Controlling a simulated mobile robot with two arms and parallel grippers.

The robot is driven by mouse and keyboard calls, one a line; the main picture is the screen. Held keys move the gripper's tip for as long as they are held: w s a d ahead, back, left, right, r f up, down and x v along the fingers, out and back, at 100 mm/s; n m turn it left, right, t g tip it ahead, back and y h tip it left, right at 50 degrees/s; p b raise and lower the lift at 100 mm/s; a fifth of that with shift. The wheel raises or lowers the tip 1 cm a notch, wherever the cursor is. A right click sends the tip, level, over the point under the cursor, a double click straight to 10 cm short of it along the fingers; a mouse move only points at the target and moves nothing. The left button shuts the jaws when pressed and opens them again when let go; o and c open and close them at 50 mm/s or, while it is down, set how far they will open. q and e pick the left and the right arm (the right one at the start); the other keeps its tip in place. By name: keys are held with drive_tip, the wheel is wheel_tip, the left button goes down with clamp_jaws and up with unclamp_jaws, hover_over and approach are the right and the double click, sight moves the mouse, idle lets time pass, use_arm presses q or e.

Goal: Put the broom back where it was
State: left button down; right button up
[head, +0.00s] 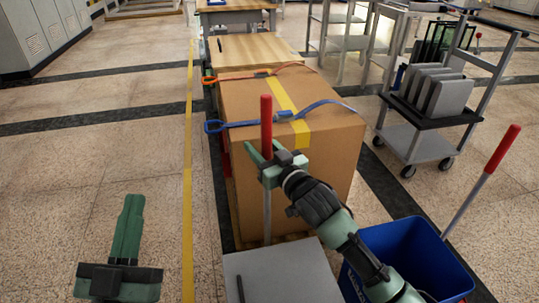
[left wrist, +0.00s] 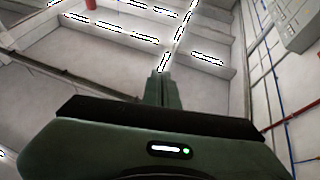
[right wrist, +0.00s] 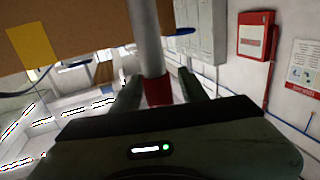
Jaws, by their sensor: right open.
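A long-handled tool with a red grip (head: 266,125) and a grey pole stands upright in front of the cardboard box; it may be the broom, but its lower end is hidden. In the right wrist view the grey pole (right wrist: 149,40) and red part run between the open fingers (right wrist: 157,92). My left gripper (head: 130,215) is shut and empty over bare floor.
The large cardboard box (head: 310,170) with straps stands behind the handle. A grey flat top (head: 285,275) and a blue bin (head: 415,245) are at the front. A trolley (head: 420,142) stands at the right. The left floor is clear beyond the yellow line (head: 188,190).

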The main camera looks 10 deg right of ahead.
use_arm(q)
wheel_tip(320, 180, down, 12)
drive_tip(key=w+a+g+y+p, duration=0.1)
drive_tip(key=g+y+p, duration=0.1)
drive_tip(key=g, duration=0.5)
drive_tip(key=shift+w+a, duration=0.15)
drive_tip(key=shift+a, duration=0.05)
use_arm(e)
drive_tip(key=s+d+f+g+h, duration=0.1)
drive_tip(key=s, duration=1)
drive_tip(key=s+f+m+h, duration=0.1)
drive_tip(key=s, duration=1)
drive_tip(key=shift+s+d+f+g, duration=0.3)
drive_tip(key=shift+d+f+g, duration=0.1)
